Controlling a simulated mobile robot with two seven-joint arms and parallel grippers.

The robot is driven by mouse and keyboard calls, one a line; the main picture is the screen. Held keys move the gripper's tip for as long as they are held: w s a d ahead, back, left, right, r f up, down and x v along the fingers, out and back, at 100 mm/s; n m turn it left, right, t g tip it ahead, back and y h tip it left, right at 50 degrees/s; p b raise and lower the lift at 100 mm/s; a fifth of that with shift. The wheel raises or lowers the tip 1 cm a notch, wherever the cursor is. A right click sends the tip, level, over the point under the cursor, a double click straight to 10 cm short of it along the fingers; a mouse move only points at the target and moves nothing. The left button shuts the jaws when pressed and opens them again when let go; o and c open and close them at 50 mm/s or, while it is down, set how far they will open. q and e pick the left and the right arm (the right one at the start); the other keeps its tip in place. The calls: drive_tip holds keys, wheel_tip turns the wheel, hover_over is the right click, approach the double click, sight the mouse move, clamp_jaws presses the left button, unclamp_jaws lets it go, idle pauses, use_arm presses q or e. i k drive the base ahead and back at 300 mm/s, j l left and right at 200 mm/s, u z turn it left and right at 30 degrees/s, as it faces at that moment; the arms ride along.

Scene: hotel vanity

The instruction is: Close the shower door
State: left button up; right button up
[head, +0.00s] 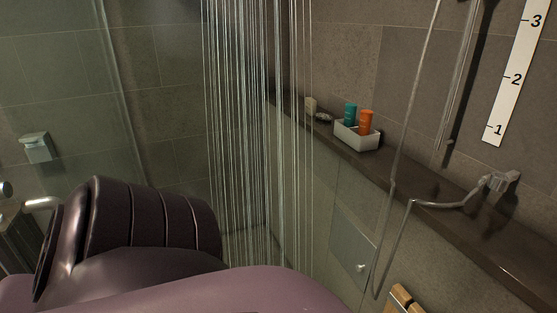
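A clear glass panel (62,85) fills the left of the head view. Its upright edge runs down from the top left to behind my purple arm. I cannot tell whether this panel is the shower door or a fixed pane, nor whether the door stands open. A metal bar (42,203) and a round metal knob lie at the far left edge, partly cut off and partly behind my arm. My arm covers the lower left and bottom middle. Neither of my grippers shows.
Water streams (255,130) fall in the middle. A dark ledge (430,190) along the right wall bears a white tray (357,136) with teal and orange bottles. A hose fitting (500,183) and a numbered strip (515,75) are at right. A wooden item (402,299) stands at bottom right.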

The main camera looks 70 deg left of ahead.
sight(128, 165)
drive_tip(key=k+l+u, duration=0.15)
drive_tip(key=u, duration=0.25)
drive_tip(key=k+l+u, duration=0.15)
drive_tip(key=u, duration=0.3)
drive_tip(key=k+j+u, duration=0.1)
drive_tip(key=k+u, duration=0.15)
drive_tip(key=u, duration=0.2)
drive_tip(key=k+j+u, duration=0.15)
drive_tip(key=u, duration=0.35)
drive_tip(key=j+u, duration=0.35)
drive_tip(key=k+j+u, duration=0.1)
drive_tip(key=j+u, duration=0.2)
drive_tip(key=j, duration=0.15)
